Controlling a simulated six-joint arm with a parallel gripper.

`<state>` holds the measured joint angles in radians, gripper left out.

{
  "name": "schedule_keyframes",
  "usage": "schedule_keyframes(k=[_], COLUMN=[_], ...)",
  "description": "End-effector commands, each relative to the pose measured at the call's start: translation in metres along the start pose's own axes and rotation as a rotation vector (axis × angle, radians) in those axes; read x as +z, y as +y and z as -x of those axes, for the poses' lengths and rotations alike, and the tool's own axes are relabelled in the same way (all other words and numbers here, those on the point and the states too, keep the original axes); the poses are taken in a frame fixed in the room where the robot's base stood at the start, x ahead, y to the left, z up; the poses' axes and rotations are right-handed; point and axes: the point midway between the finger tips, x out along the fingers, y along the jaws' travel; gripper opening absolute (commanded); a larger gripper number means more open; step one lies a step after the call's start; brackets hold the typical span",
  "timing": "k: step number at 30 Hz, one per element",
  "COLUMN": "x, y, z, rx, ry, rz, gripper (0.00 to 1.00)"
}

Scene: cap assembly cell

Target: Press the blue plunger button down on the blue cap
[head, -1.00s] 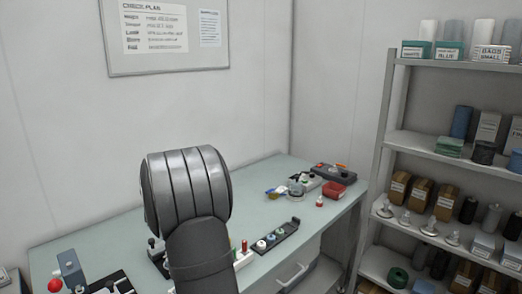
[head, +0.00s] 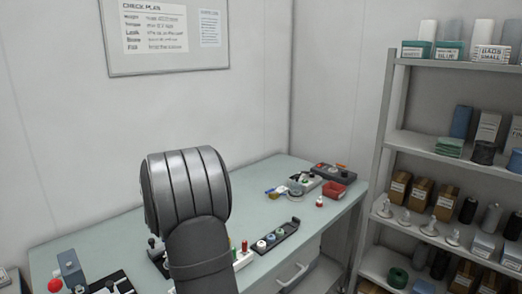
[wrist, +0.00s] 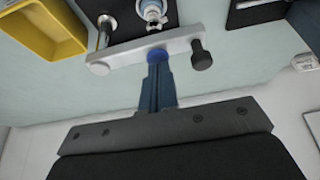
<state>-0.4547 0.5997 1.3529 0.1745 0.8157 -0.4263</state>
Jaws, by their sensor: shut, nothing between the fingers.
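In the wrist view my gripper (wrist: 158,72) is shut, its dark blue fingers together and pointing up the picture. A round bright blue piece (wrist: 157,55), which looks like the plunger button, sits at the fingertips, on a pale crossbar (wrist: 125,56). I cannot tell whether the fingertips touch it or how far down it is. Beyond the bar, a white part with a blue ring (wrist: 151,9), probably the blue cap, stands in a dark fixture (wrist: 120,25) and is cut by the top edge. In the head view my gripper is hidden behind my arm.
The crossbar has a black knob (wrist: 201,55) at right. A yellow bin (wrist: 44,28) lies left of the fixture. In the head view, a black tray with several caps (head: 290,229) and a red bin (head: 332,190) stand on the bench; a shelf (head: 436,143) is at right.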

Motion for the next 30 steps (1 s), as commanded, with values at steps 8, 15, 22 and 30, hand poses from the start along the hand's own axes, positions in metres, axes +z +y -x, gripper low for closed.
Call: schedule_keyframes(k=[8,15,22,30], x=[0.001,-0.001,-0.009,-0.011], y=[0.0,0.0,0.0,0.0], z=[-0.001,0.004,0.021,0.028], rx=[-0.001,-0.001,0.0,0.0], ry=[-0.002,-0.002,0.0,-0.001], rz=[0.0,0.0,0.001,0.0], gripper=[0.0,0.0,0.0,0.0])
